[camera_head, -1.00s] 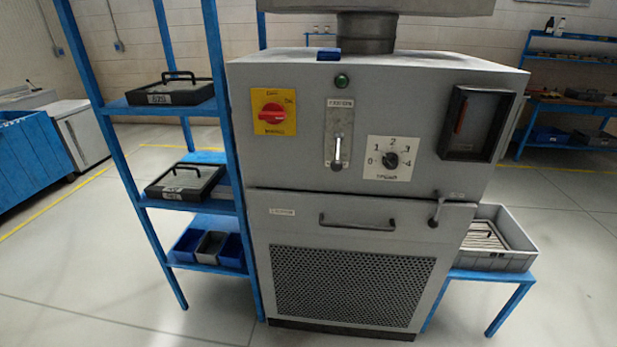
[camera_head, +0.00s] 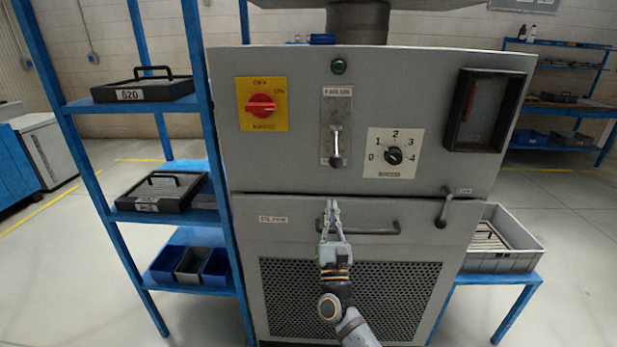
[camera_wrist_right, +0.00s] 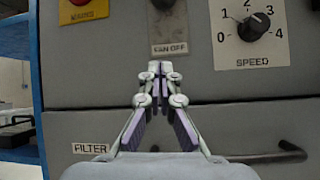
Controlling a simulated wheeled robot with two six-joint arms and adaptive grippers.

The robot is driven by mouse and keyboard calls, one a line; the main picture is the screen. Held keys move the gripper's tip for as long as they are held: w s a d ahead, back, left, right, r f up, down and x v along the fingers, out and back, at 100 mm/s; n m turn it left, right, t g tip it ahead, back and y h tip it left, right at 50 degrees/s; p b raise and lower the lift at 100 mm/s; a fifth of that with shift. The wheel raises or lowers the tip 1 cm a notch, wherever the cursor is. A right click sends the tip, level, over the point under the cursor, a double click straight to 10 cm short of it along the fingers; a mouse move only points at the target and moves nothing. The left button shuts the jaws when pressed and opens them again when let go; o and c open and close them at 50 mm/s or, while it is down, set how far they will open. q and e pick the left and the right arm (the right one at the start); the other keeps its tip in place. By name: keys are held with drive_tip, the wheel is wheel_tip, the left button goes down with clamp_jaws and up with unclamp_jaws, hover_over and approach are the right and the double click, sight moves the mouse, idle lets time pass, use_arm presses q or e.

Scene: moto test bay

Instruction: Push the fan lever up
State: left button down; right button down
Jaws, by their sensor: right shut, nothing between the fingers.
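The fan lever (camera_head: 336,148) is a metal handle on a narrow plate (camera_head: 337,108) at the middle of the grey machine's front panel, and it hangs down. My right gripper (camera_head: 331,204) is shut and empty, pointing up just below the lever, in front of the filter door's top edge. In the right wrist view my right gripper (camera_wrist_right: 160,70) has its fingertips together near the "FAN OFF" label (camera_wrist_right: 169,48). In that view the gripper may hide part of the lever. My left gripper is not in view.
A red knob on a yellow plate (camera_head: 262,105) is left of the lever. The speed dial (camera_head: 393,156) is to its right. The filter door handle (camera_head: 372,230) lies beside my gripper. A blue shelf rack (camera_head: 205,125) stands at left, a grey crate (camera_head: 510,262) at right.

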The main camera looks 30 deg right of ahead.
sight(336, 147)
drive_tip(key=shift+s+r, duration=0.1)
drive_tip(key=shift+r, duration=0.1)
drive_tip(key=w+d+r+p, duration=0.2)
drive_tip(key=w+r+p, duration=0.2)
drive_tip(key=r+p, duration=0.2)
drive_tip(key=shift+d+r, duration=0.3)
drive_tip(key=shift+r, duration=0.65)
